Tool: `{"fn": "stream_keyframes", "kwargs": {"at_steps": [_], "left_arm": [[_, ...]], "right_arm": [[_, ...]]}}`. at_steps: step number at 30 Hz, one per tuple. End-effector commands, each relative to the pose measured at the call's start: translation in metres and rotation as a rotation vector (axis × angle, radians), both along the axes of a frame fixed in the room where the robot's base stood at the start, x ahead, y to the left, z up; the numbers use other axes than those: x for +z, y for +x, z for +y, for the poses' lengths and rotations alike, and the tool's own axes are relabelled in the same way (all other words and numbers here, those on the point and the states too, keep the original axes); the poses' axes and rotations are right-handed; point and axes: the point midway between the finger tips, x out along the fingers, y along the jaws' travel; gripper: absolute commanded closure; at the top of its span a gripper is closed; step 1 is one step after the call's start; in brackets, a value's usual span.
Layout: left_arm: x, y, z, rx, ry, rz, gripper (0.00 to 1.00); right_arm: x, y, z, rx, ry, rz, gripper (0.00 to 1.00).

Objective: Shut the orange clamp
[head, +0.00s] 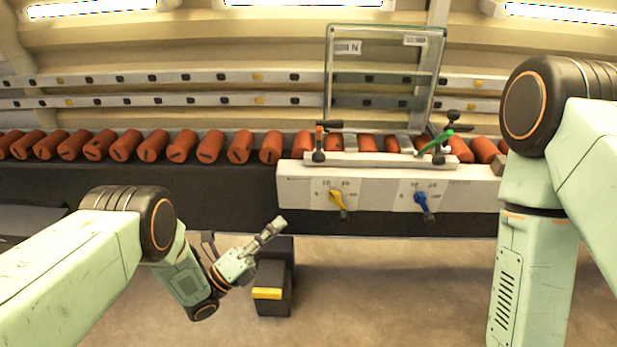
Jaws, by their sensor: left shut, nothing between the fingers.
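The orange clamp (319,140) is at the left end of the white ledge on the panel front. Its short orange handle stands roughly upright above a dark base. The picture is too small to tell its exact lock state. My left gripper (278,224) is shut and empty. It is below and to the left of the clamp, in front of the dark conveyor side, pointing up and right, clear of the clamp. My right arm comes in at the right edge, and its gripper is out of view.
A green-handled clamp (435,143) is at the ledge's right end. A glass panel (385,75) stands upright behind the ledge. The white control box (380,190) carries a yellow knob (337,199) and a blue knob (421,202). Orange rollers (210,146) line the conveyor.

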Motion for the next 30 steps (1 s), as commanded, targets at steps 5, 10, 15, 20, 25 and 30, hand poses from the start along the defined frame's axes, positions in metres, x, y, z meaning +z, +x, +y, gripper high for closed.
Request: {"fn": "stream_keyframes", "kwargs": {"at_steps": [5, 10, 15, 20, 25, 30], "left_arm": [[0.001, -0.001, 0.001, 0.029, 0.028, -0.049, 1.0], [0.001, -0.001, 0.001, 0.032, 0.031, -0.049, 1.0], [0.001, -0.001, 0.0, 0.031, 0.03, -0.049, 1.0], [0.003, 0.004, -0.006, 0.029, 0.029, -0.05, 1.0], [0.01, 0.014, -0.018, 0.029, 0.029, -0.05, 1.0], [0.027, 0.031, -0.042, 0.027, 0.03, -0.052, 1.0]], "right_arm": [[0.0, 0.0, 0.0, 0.0, 0.0, 0.0, 0.54], [0.0, 0.0, 0.0, 0.0, 0.0, 0.0, 0.54], [-0.001, 0.0, 0.0, 0.0, 0.0, 0.0, 0.54], [-0.01, 0.0, 0.0, 0.0, 0.0, 0.0, 0.54], [-0.027, 0.0, 0.0, 0.0, 0.0, 0.0, 0.54], [-0.031, 0.0, 0.0, 0.0, 0.0, 0.0, 0.54]]}}
